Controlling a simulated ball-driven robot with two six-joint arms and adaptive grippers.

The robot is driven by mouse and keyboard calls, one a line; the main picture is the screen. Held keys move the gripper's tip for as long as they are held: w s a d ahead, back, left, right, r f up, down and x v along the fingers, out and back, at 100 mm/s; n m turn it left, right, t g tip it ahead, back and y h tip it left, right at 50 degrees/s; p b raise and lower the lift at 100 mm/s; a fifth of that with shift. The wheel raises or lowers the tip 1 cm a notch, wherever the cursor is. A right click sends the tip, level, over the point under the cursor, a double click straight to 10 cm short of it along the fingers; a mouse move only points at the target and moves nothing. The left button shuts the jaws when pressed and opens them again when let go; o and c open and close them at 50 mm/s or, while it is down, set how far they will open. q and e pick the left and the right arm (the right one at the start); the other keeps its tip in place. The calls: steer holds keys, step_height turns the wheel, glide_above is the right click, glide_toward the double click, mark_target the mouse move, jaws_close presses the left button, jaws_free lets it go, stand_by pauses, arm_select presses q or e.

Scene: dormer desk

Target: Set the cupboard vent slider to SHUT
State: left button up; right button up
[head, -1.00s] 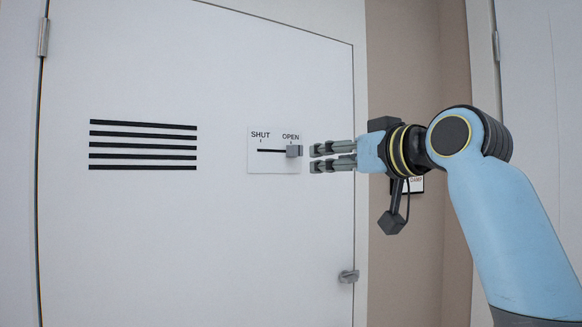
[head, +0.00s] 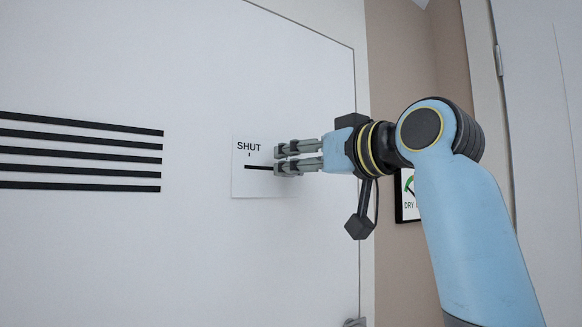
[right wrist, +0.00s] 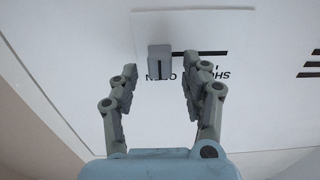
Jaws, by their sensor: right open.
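The white slider plate (head: 246,186) is on the cupboard door, with the word SHUT at its left and a black slot (head: 257,167) below. My right gripper (head: 279,159) is in front of the plate's right part and hides the OPEN label and the knob in the head view. In the right wrist view the grey slider knob (right wrist: 158,61) sits at the OPEN end of the slot. My right gripper is open, with one finger on each side of the knob's line and a gap on both sides. My left gripper is not in view.
A vent of several black slits (head: 80,151) lies left of the plate on the white cupboard door (head: 215,70). A small catch (head: 354,322) is at the door's lower right edge. A dial sign (head: 405,205), partly hidden by my arm, hangs on the beige wall.

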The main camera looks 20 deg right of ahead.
steer(key=shift+s+r, duration=0.1)
steer(key=shift+c, duration=0.5)
steer(key=c, duration=0.5)
jaws_close()
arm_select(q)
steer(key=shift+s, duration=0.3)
